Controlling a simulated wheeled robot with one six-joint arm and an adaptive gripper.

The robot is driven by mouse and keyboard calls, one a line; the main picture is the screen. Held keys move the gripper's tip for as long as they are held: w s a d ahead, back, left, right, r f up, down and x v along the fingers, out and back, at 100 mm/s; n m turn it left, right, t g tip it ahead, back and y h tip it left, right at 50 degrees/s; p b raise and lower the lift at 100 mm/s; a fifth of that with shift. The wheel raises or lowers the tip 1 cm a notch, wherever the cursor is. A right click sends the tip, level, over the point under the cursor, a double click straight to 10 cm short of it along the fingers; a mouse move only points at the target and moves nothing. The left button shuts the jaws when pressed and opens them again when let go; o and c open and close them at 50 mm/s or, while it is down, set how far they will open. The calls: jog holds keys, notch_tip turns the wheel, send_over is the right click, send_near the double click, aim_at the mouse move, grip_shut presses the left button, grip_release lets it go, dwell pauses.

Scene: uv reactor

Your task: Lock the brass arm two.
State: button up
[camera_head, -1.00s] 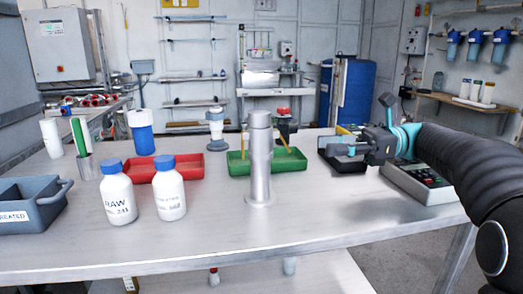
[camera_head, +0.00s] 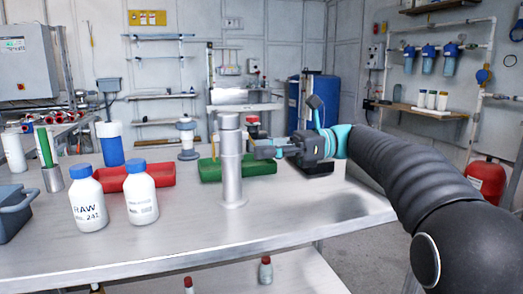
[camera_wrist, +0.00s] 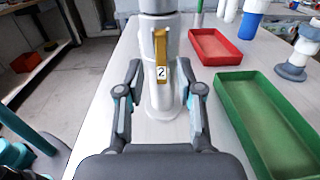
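The brass arm two (camera_wrist: 161,52) is a narrow brass bar with a white tag "2". In the wrist view it hangs down nearly upright along the near side of the silver column (camera_wrist: 157,95). In the head view the column (camera_head: 231,165) stands on the table. A brass piece (camera_head: 213,148) shows at its left there; its number cannot be read. My gripper (camera_wrist: 160,68) is open and empty, its fingers spread left and right of the column and bar. In the head view my gripper (camera_head: 258,149) comes from the right, close to the column. Contact cannot be judged.
Behind the column are a green tray (camera_head: 208,169) and a red tray (camera_head: 160,175). Two white bottles with blue caps (camera_head: 88,205) (camera_head: 141,197) stand at left. The steel table (camera_head: 290,212) is clear in front of the column.

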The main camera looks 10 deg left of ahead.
jog(key=shift+a, duration=0.1)
grip_shut()
jog(key=shift+s+a+f+g+y+p, duration=0.15)
jog(key=shift+f+g+y+p, duration=0.2)
jog(key=shift+y+p, duration=0.3)
jog(key=shift+r, duration=0.1)
grip_release()
notch_tip(320, 180, up, 10)
dwell(0.3)
